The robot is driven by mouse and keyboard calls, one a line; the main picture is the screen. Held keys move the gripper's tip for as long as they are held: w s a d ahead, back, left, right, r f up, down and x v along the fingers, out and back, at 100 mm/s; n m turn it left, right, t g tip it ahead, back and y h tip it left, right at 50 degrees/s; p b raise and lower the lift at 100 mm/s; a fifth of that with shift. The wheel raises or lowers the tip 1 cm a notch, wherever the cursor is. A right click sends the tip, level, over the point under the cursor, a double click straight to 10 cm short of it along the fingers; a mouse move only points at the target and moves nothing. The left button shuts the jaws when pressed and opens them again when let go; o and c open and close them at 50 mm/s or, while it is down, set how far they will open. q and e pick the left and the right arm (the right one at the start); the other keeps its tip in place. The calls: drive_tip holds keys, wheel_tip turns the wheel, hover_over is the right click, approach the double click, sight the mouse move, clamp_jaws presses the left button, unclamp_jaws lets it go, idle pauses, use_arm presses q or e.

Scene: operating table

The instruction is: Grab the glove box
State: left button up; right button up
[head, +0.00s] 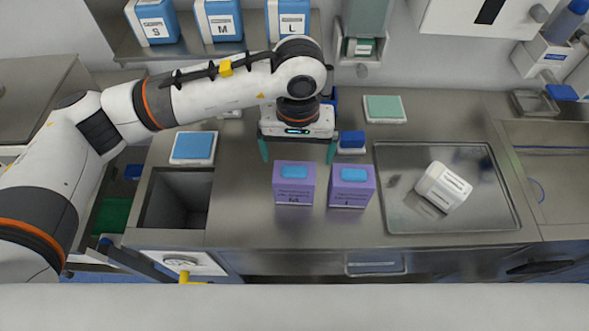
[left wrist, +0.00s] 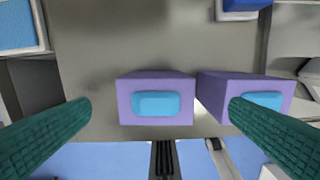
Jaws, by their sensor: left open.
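Two purple glove boxes with blue tops stand side by side on the steel counter. The left glove box (head: 294,186) also shows in the left wrist view (left wrist: 156,88). The right glove box (head: 351,188) shows there too (left wrist: 216,88), partly behind a finger. My left gripper (head: 299,154) is open and empty, with green fingers spread wide. In the head view it is just behind and above the left box. In the left wrist view the left box lies between the fingers (left wrist: 160,115), and the right finger overlaps the right box. My right gripper is not in view.
A steel tray (head: 400,215) with a tipped white container (head: 443,187) lies to the right. A blue-topped box (head: 351,142) stands close behind the right glove box. An open bin recess (head: 178,200) is at the left. The counter in front of the boxes is clear.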

sight(296, 171)
use_arm(q)
drive_tip(key=f, duration=0.2)
drive_tip(key=s+f+p, duration=0.1)
drive_tip(key=f, duration=0.1)
drive_tip(key=shift+p, duration=0.3)
drive_tip(key=shift+w+f, duration=0.15)
drive_tip(key=shift+f, duration=0.35)
drive_tip(key=f+p, duration=0.2)
drive_tip(key=f, duration=0.1)
drive_tip(key=f+p, duration=0.1)
drive_tip(key=shift+a+f, duration=0.15)
drive_tip(key=shift+a, duration=0.15)
drive_tip(key=shift+f, duration=0.4)
drive_tip(key=shift+c, duration=0.3)
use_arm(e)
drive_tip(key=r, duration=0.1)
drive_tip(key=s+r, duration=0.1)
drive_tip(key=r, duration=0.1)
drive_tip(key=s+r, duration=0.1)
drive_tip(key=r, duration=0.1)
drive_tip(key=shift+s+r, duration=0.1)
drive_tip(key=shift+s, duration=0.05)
use_arm(q)
drive_tip(key=c, duration=1)
